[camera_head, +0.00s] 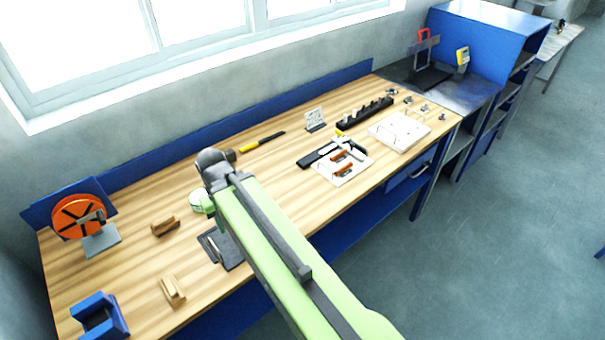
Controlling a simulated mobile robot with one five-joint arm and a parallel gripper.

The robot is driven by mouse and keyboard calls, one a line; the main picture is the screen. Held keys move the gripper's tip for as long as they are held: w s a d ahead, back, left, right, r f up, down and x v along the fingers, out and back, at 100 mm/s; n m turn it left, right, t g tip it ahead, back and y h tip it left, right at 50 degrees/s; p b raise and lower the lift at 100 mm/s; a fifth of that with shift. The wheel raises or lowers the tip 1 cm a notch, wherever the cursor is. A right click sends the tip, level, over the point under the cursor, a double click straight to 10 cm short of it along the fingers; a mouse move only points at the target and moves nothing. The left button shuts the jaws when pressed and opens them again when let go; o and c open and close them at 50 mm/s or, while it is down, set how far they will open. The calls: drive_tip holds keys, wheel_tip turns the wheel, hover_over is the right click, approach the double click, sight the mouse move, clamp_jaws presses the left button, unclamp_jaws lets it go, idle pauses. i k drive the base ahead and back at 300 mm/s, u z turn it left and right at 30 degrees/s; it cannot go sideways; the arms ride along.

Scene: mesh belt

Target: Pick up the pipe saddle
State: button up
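I cannot tell for certain which thing is the pipe saddle. Several small grey metal pieces (425,108) lie at the far right end of the wooden workbench (290,165), too small to make out. A blue U-shaped block (100,318) sits at the near left corner. My light green arm reaches over the bench, and its dark grey end (214,165) is above the middle-left part. The fingers of my gripper cannot be made out, and nothing is seen held. The arm covers part of the bench below it.
An orange reel (80,216) on a stand and two wooden blocks (164,226) (173,291) are on the left. A dark plate (222,249) lies beside my arm. A white board (399,131), a board with orange-handled tools (342,166) and a black rack (365,114) are on the right.

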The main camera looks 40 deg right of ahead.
sight(345, 169)
drive_tip(key=u, duration=5)
drive_tip(key=i, duration=0.1)
drive_tip(key=z, duration=2.35)
drive_tip(key=k, duration=2.1)
drive_tip(key=z, duration=0.8)
drive_tip(key=i, duration=1)
